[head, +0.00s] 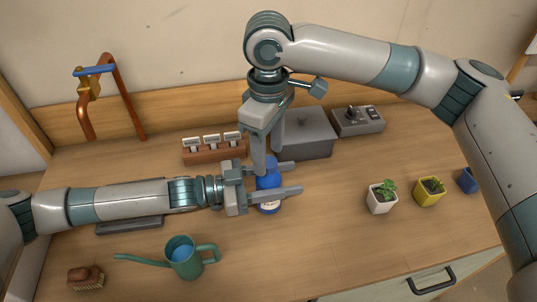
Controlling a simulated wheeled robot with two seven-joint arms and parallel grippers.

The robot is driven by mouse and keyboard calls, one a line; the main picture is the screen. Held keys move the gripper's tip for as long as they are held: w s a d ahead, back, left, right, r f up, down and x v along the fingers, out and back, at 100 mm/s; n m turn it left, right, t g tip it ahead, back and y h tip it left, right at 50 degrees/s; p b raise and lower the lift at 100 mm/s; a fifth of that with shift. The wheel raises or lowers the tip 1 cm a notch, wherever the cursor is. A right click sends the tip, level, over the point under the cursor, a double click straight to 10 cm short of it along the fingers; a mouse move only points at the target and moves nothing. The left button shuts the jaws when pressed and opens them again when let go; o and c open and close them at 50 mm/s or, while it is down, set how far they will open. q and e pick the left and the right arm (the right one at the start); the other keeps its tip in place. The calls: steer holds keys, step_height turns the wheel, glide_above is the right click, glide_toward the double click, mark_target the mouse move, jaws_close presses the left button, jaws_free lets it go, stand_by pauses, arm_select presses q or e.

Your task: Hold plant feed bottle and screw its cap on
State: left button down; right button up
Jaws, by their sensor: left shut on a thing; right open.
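The plant feed bottle (267,181) is blue with a pale label low on its front and stands upright on the worktop near the middle. My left gripper (291,178) comes in from the left and is shut around the bottle, one finger on its far side and one across its near side. My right gripper (267,160) points down over the bottle's top, open, its fingers around or just beside a blue top part (271,161). Whether this is the cap, and how it sits on the neck, is hidden by the fingers.
A green watering can (185,259) and a brush (86,277) are at the front left. A label rack (213,148), a grey box (306,134) and a control unit (358,121) stand behind. Small pots (381,199) are at the right. The front centre is clear.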

step_height(320, 180, up, 10)
steer(key=shift+r, duration=0.15)
stand_by(0.3)
arm_select(q)
steer(key=c, duration=0.8)
jaws_free()
steer(key=shift+a, duration=0.1)
